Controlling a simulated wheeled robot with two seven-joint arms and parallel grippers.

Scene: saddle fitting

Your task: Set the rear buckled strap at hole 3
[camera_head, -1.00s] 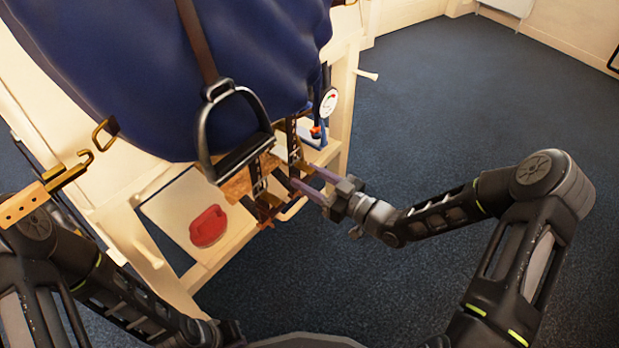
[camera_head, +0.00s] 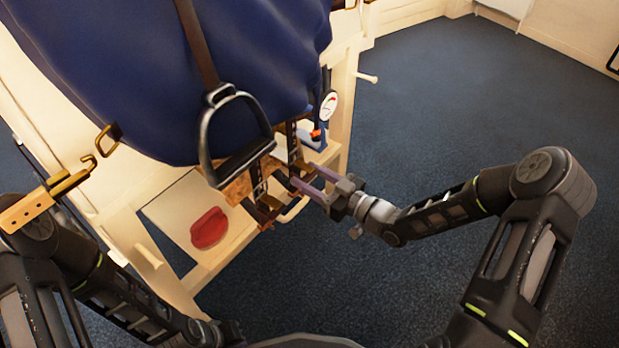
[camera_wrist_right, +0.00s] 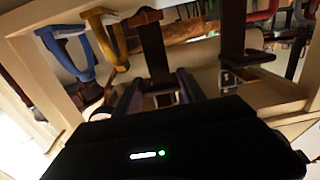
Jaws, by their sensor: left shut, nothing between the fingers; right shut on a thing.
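Two dark straps hang below the blue saddle pad (camera_head: 190,70): one at the left (camera_head: 258,182) and one at the right (camera_head: 292,140). Each meets a metal buckle at a brown girth piece. I cannot tell which is the rear one, and the holes are too small to count. My right gripper (camera_head: 303,176) is shut at the right strap; in the right wrist view its fingers flank a dark strap (camera_wrist_right: 154,45) just above a buckle (camera_wrist_right: 165,99). The other strap (camera_wrist_right: 233,35) hangs apart with its buckle (camera_wrist_right: 228,80). My left gripper (camera_head: 230,333) is low at the bottom edge, its fingers hidden.
A stirrup (camera_head: 234,135) hangs close in front of the left strap. A red pad (camera_head: 209,228) lies on the wooden stand's lower shelf. The carpet (camera_head: 450,110) is clear.

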